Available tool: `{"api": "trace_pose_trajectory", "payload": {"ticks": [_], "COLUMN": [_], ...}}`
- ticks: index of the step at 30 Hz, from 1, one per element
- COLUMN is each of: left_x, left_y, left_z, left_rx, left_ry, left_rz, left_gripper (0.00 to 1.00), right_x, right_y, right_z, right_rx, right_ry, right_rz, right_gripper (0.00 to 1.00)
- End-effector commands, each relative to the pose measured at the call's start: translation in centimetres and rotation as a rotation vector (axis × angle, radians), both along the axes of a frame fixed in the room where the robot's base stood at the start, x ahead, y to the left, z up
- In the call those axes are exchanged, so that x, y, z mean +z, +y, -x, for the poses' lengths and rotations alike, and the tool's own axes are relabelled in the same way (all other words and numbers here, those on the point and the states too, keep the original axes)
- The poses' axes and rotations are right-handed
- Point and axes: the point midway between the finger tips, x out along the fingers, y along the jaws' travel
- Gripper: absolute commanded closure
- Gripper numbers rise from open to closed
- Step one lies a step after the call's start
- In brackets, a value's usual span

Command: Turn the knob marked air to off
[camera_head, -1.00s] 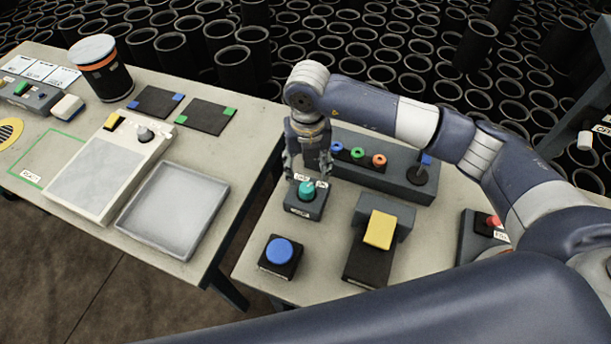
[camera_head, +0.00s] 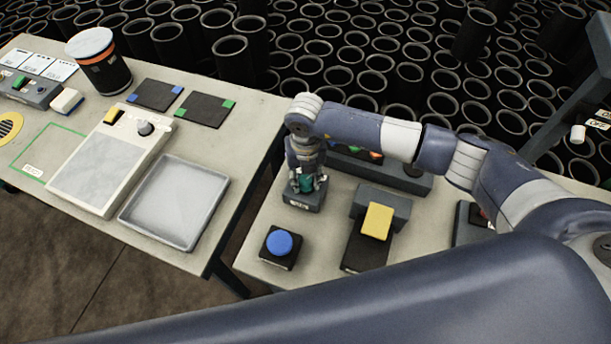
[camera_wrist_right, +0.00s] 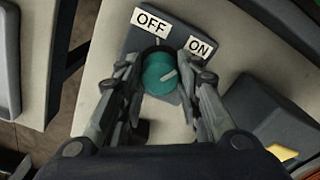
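The teal knob (camera_wrist_right: 163,76) stands on a dark box (camera_wrist_right: 152,42) with a white OFF label (camera_wrist_right: 151,22) and a white ON label (camera_wrist_right: 200,48). The word air is not readable. My right gripper (camera_wrist_right: 161,68) is lowered over the knob, one finger on each side. The fingers are apart and close to the knob's sides; I cannot tell whether they touch. In the head view the knob (camera_head: 306,184) shows partly between the fingers. My left gripper is not in view.
A blue push button (camera_head: 279,243) stands in front of the knob box. A yellow paddle (camera_head: 377,221) on a dark base is to its right. A dark panel (camera_head: 408,182) with coloured knobs is behind, partly hidden by my arm. A grey tray (camera_head: 175,203) lies on the left table.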

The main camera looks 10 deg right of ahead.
Motion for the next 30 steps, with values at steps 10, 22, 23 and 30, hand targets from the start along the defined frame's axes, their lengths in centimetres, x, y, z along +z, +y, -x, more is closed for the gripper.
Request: {"api": "trace_pose_trajectory", "payload": {"ticks": [10,22,23,30], "left_x": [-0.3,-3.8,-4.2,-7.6], "left_y": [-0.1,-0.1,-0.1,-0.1], "left_z": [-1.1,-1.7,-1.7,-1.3], "left_rx": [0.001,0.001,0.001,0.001], "left_ry": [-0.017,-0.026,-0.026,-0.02], "left_rz": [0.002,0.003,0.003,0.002], "left_gripper": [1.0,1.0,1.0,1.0], "right_x": [-0.1,-0.5,-0.5,-0.7], "right_y": [0.0,-0.1,0.0,0.0], "right_z": [0.0,-0.1,-0.1,-0.1], "right_rx": [0.02,0.253,0.28,0.509], "right_ry": [0.0,-0.002,-0.004,-0.004], "right_rz": [0.0,0.001,0.001,0.002], "right_gripper": [0.92,0.92,0.92,0.92]}}
